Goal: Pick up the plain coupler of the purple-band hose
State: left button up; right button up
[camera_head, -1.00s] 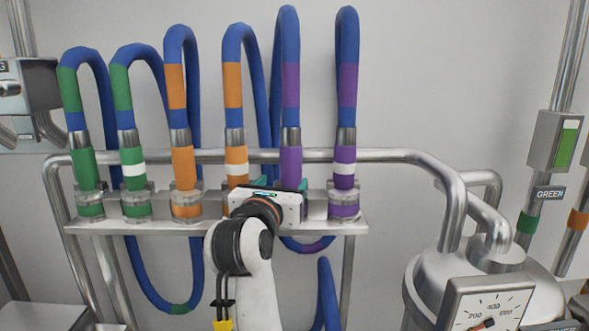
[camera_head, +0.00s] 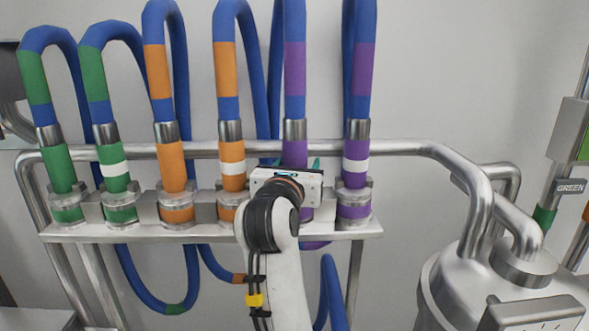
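The plain coupler of the purple-band hose (camera_head: 295,153) is solid purple with a metal collar above it. It stands upright in the rack (camera_head: 130,236), and its lower part is hidden behind my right gripper (camera_head: 291,166). The gripper's white body faces the coupler, and a teal fingertip shows just right of it. The body hides most of the fingers, so I cannot tell whether they touch or grip the coupler. The other purple coupler (camera_head: 355,180), with a white band, stands to the right. My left gripper is not in view.
Close on the left stands an orange coupler with a white band (camera_head: 232,154); a plain orange one (camera_head: 171,165) and green ones (camera_head: 115,180) are farther left. A metal rail (camera_head: 400,148) runs behind. A tank (camera_head: 500,270) stands at the right.

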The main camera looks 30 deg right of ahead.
jog(key=shift+c, duration=1.4)
jog(key=shift+w+d, duration=0.1)
jog(key=c, duration=0.3)
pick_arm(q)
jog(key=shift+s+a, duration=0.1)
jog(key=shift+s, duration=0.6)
pick_arm(e)
jog(key=c, duration=0.3)
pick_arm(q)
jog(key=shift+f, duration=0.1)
pick_arm(e)
jog(key=shift+c, duration=0.2)
